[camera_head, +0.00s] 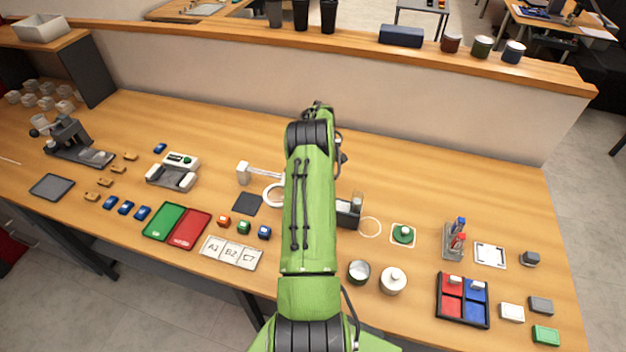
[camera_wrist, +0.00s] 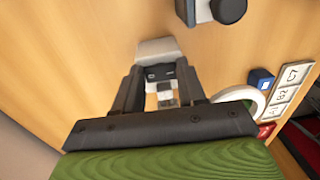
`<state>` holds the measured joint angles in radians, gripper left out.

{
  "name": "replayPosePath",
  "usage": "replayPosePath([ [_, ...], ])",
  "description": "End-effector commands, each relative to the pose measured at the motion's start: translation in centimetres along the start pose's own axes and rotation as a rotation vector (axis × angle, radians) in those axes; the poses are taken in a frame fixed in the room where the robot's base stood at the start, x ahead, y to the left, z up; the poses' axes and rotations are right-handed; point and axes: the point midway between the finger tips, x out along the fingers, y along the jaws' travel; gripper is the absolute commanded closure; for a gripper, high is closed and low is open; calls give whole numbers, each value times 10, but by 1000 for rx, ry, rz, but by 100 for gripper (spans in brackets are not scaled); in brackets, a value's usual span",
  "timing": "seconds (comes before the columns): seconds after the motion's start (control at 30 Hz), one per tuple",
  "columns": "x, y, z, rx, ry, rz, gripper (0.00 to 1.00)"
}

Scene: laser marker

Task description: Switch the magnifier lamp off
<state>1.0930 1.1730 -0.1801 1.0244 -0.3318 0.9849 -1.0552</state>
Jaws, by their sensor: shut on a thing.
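The magnifier lamp shows in the head view as a white block (camera_head: 243,173) with a white arm running right, behind my green arm, and a white ring (camera_head: 272,194). Part of the lamp is hidden there. In the wrist view the ring (camera_wrist: 243,96) is partly covered by my gripper. My gripper (camera_wrist: 162,92) points at a white and grey block (camera_wrist: 157,50) and is shut on a pale piece at it. I cannot tell for sure whether this is part of the lamp. The fingers are hidden in the head view. No lit lamp or switch position is readable.
A dark slotted box (camera_head: 348,212) stands to the right of my arm. Letter cards (camera_head: 231,252) and small coloured blocks (camera_head: 244,228) lie in front of the lamp. A dark square pad (camera_head: 247,204) lies beside the ring. The partition wall (camera_head: 430,125) runs behind the table.

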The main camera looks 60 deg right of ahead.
Motion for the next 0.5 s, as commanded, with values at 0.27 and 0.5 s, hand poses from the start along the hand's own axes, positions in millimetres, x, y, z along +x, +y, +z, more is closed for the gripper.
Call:
replayPosePath([
  [0.27, 0, 0, 0, -1, -1, -1, 90],
  [0.5, 0, 0, 0, -1, -1, -1, 34],
])
